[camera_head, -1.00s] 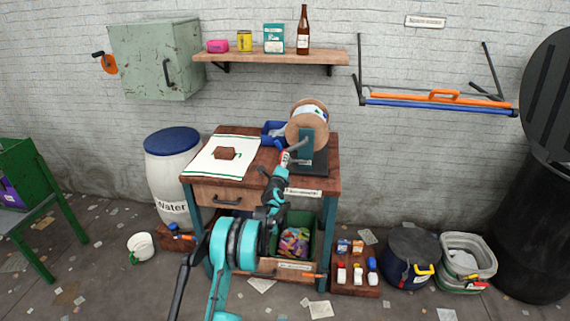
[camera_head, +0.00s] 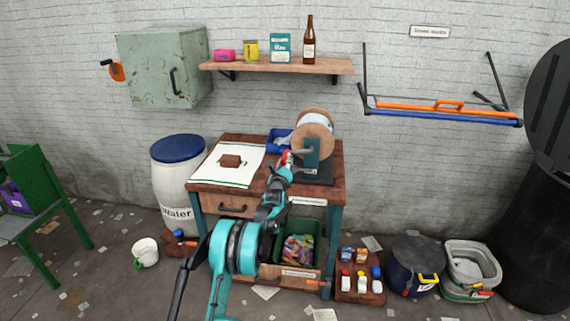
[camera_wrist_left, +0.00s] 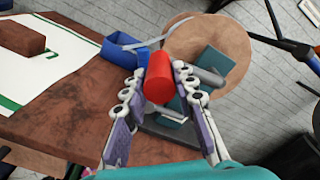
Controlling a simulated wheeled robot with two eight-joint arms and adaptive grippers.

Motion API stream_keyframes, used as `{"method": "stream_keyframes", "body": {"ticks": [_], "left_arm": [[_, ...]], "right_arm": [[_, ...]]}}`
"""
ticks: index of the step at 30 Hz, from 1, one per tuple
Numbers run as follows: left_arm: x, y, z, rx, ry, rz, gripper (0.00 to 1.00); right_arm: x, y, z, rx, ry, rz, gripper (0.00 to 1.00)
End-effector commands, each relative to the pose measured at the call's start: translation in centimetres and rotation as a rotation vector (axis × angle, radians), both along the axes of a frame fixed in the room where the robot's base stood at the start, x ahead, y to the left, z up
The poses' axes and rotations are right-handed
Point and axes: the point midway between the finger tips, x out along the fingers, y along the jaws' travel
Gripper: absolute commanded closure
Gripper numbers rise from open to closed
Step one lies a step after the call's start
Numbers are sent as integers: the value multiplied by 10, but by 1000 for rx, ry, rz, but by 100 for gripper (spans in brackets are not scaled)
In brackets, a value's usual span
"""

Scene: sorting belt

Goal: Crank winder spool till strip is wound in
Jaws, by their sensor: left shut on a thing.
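The winder spool (camera_head: 318,128) has wooden flanges and stands on a dark teal stand (camera_head: 312,152) at the table's right end. A pale strip is wound between its flanges; in the wrist view, a grey length of strip (camera_wrist_left: 150,42) runs from the blue tray (camera_wrist_left: 117,55) toward the spool (camera_wrist_left: 228,32). My left gripper (camera_head: 286,162) is shut on the red crank handle (camera_wrist_left: 158,78), left of the stand. Its two fingers flank the handle in the wrist view. The stand is partly hidden behind the fingers there. My right gripper is not in view.
The brown table (camera_head: 329,187) also bears a white sheet (camera_head: 210,170) with a brown block (camera_head: 230,161). A shelf (camera_head: 290,65) with bottle and boxes hangs above. A green bin (camera_head: 285,228) sits below. A white barrel (camera_head: 172,188) stands left of the table.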

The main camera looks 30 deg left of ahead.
Motion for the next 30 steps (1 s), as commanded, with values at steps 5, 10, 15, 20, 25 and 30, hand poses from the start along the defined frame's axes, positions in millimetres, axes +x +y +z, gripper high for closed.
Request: {"method": "stream_keyframes", "body": {"ticks": [5,10,15,20,25,30], "left_arm": [[0,-1,6,43,13,-1,100],[1,-1,8,68,21,-2,100],[1,-1,9,76,24,-2,100],[1,-1,9,78,24,-2,100],[1,-1,9,78,24,-2,100],[1,-1,9,78,24,-2,52]], "right_arm": [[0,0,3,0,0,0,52],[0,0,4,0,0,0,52],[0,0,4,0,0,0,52],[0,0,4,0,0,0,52],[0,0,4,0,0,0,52],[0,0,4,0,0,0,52]]}}
